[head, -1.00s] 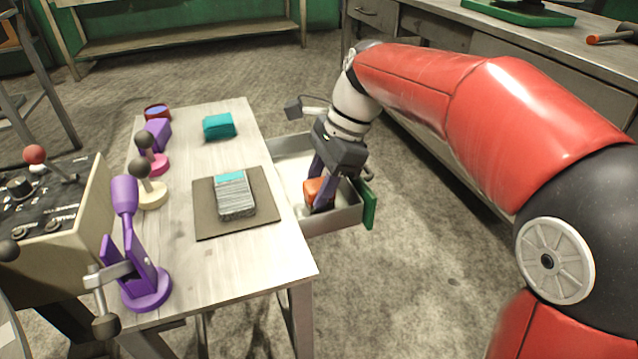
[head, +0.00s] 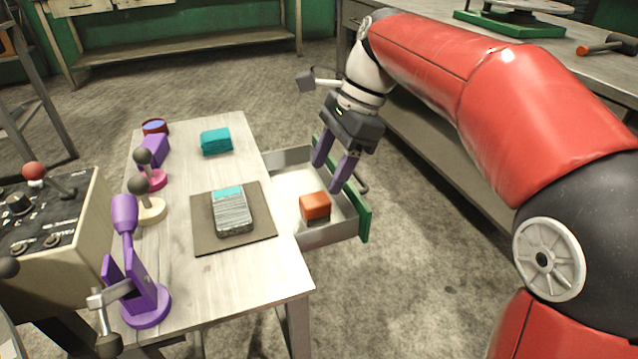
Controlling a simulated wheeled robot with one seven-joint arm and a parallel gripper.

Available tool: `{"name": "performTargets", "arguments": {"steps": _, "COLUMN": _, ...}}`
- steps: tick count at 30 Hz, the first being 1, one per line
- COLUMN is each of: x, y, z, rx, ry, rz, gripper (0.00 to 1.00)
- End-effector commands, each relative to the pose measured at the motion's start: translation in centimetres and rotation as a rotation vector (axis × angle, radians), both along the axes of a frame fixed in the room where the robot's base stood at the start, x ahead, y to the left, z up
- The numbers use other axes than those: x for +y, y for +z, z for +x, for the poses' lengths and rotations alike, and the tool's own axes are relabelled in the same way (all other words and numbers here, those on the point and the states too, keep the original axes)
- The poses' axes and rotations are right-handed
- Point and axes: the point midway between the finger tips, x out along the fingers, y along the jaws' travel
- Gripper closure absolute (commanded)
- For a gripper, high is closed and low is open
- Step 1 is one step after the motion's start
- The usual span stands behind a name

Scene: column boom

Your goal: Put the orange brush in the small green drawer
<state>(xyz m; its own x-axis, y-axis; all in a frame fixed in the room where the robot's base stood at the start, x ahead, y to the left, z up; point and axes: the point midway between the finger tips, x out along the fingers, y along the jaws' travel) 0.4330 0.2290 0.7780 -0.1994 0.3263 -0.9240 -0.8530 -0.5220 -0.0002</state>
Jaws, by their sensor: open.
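The orange brush (head: 315,206) lies inside the open drawer, near its front right corner. The small drawer (head: 331,235) is pulled out from the right side of the wooden table; it has grey walls, a pale floor and a green front (head: 359,208). My gripper (head: 336,178) is above the drawer, pointing down, its two purple fingers spread and empty. The fingertips are apart from the brush, up and to its right in the picture. The brush's underside is hidden.
The table (head: 255,277) holds a grey-and-teal block on a dark mat (head: 207,238), a teal block (head: 216,141) and a purple holder (head: 146,305). A control box (head: 60,240) stands at left. A workbench (head: 440,60) stands at back right. Floor right of the drawer is clear.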

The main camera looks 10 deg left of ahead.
Motion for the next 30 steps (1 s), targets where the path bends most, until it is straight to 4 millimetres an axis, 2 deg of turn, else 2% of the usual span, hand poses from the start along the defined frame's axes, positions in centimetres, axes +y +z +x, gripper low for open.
{"name": "performTargets", "arguments": {"steps": 1, "x": -0.4, "y": 1.3, "z": 0.3, "rx": -0.001, "ry": -0.002, "rz": 0.001, "gripper": 0.42}}
{"name": "performTargets", "arguments": {"steps": 3, "x": -0.8, "y": 2.4, "z": 0.5, "rx": -0.002, "ry": -0.001, "rz": 0.001, "gripper": 0.42}}
{"name": "performTargets", "arguments": {"steps": 7, "x": -1.3, "y": 3.9, "z": 0.9, "rx": -0.001, "ry": 0.000, "rz": 0.000, "gripper": 0.42}}
{"name": "performTargets", "arguments": {"steps": 16, "x": -1.7, "y": 4.7, "z": 1.0, "rx": -0.001, "ry": 0.001, "rz": -0.001, "gripper": 0.42}}
{"name": "performTargets", "arguments": {"steps": 19, "x": -2.5, "y": 4.7, "z": 0.5, "rx": -0.032, "ry": 0.018, "rz": 0.001, "gripper": 0.42}}
{"name": "performTargets", "arguments": {"steps": 23, "x": -5.9, "y": 4.2, "z": -1.3, "rx": -0.171, "ry": 0.103, "rz": -0.009, "gripper": 0.42}}
{"name": "performTargets", "arguments": {"steps": 25, "x": -8.6, "y": 3.5, "z": -3.0, "rx": -0.283, "ry": 0.184, "rz": -0.033, "gripper": 0.42}}
{"name": "performTargets", "arguments": {"steps": 30, "x": -15.4, "y": 0.0, "z": -7.9, "rx": -0.551, "ry": 0.448, "rz": -0.155, "gripper": 0.42}}
